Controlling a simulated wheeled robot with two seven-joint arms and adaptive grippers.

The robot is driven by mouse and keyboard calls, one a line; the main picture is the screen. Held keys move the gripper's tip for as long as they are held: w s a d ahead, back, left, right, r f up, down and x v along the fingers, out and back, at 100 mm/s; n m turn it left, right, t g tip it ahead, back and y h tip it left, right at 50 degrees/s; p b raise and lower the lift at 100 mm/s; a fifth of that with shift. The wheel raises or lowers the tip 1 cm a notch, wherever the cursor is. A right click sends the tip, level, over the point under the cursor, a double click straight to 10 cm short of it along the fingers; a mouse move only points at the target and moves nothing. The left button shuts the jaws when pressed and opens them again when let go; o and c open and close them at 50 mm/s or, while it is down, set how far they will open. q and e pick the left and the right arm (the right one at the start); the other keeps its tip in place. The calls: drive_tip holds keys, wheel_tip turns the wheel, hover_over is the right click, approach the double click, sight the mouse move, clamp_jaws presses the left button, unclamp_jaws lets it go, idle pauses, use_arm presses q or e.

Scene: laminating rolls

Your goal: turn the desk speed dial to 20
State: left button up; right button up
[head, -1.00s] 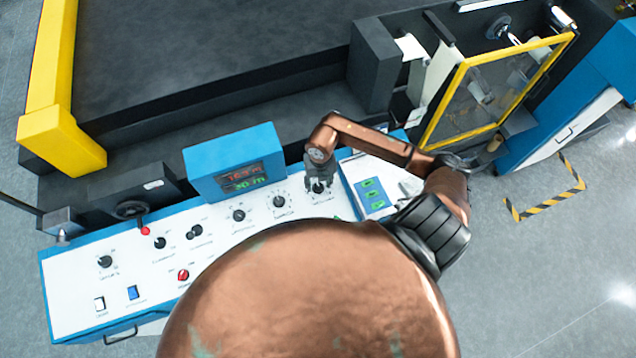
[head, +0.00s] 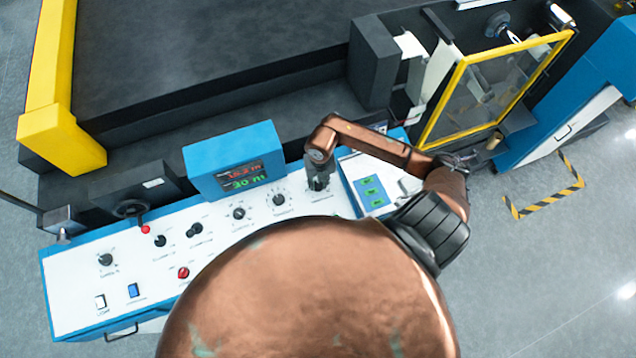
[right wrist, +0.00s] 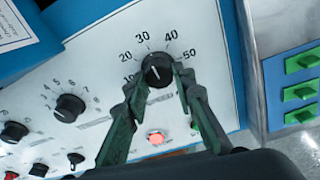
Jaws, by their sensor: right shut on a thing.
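The desk speed dial (right wrist: 158,70) is a black round knob on the white panel, with a printed scale from 10 to 50 around it. My right gripper (right wrist: 160,82) is shut on it, one dark green finger on each side of the knob. A small pale mark shows on the knob's top, but I cannot read exactly which number it points to. In the head view my right gripper (head: 318,182) points down onto the right end of the knob row and hides the dial. My left gripper is not in view.
A blue display box (head: 235,160) with red and green digits stands behind the panel. A neighbouring knob (right wrist: 69,108) and a pinkish-red button (right wrist: 156,137) sit close by.

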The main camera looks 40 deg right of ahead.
clamp_jaws()
drive_tip(key=shift+d, duration=0.1)
drive_tip(key=shift+b, duration=0.3)
drive_tip(key=shift+w+f+n+h+b, duration=0.15)
drive_tip(key=shift+n+h+b, duration=0.15)
drive_tip(key=shift+n+b, duration=0.7)
drive_tip(key=n+b, duration=0.4)
drive_tip(key=shift+h, duration=0.3)
drive_tip(key=shift+n+b, duration=1.4)
drive_tip(key=shift+b, duration=0.2)
drive_tip(key=shift+r, duration=0.2)
